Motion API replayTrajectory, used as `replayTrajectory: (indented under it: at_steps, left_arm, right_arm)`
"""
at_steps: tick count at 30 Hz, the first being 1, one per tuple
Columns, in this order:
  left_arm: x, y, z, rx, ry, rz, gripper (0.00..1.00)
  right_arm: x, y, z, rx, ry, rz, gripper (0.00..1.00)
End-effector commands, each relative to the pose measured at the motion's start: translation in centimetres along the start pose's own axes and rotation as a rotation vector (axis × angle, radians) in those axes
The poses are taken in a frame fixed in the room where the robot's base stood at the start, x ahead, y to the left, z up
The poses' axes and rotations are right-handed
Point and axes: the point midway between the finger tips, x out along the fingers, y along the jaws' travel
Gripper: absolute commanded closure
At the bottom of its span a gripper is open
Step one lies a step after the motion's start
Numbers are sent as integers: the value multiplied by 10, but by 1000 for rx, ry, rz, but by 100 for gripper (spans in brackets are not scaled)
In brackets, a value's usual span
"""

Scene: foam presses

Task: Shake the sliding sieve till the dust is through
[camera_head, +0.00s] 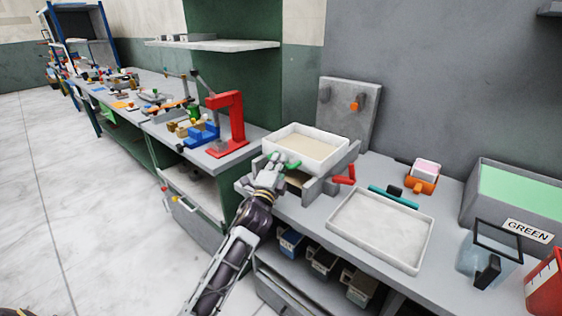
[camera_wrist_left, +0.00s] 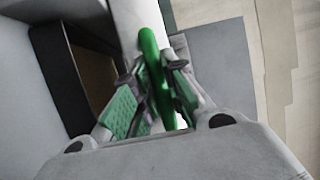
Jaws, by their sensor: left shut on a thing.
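The sliding sieve (camera_head: 322,150) is a white-rimmed tray with a beige layer inside, sitting on a grey frame (camera_head: 318,188) on the bench. My left gripper (camera_head: 275,168) is at the sieve's front left side, shut on its green handle. In the left wrist view the green handle (camera_wrist_left: 150,52) runs up between the finger pads of my left gripper (camera_wrist_left: 158,90), against a white surface. How much dust is left in the sieve cannot be told. My right gripper is not in view.
A white-rimmed tray (camera_head: 380,228) lies on the bench right of the frame. A red handle (camera_head: 345,174) juts from the frame's right side. A red press (camera_head: 228,125) stands to the left. A bin marked GREEN (camera_head: 522,200) and a clear box (camera_head: 488,255) stand at the right.

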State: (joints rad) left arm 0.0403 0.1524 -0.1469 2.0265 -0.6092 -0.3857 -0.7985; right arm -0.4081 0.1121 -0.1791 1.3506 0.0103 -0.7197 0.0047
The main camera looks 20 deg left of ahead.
Motion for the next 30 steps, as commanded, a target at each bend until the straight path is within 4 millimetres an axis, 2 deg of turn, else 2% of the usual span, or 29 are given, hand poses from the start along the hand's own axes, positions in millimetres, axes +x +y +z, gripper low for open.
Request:
replayTrajectory:
  at_steps: [4,5,9,10,23,30]
  left_arm:
    - [0,2,0,0,0,3,100]
    - [0,2,0,0,0,3,84]
    - [0,2,0,0,0,2,66]
    - [0,1,0,0,0,2,65]
    - [-2,0,0,0,0,0,65]
    - [-13,1,0,0,0,1,65]
  right_arm:
    - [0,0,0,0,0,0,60]
    - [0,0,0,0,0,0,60]
    - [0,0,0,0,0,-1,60]
    - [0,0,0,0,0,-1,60]
    - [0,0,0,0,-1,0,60]
    - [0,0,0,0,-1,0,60]
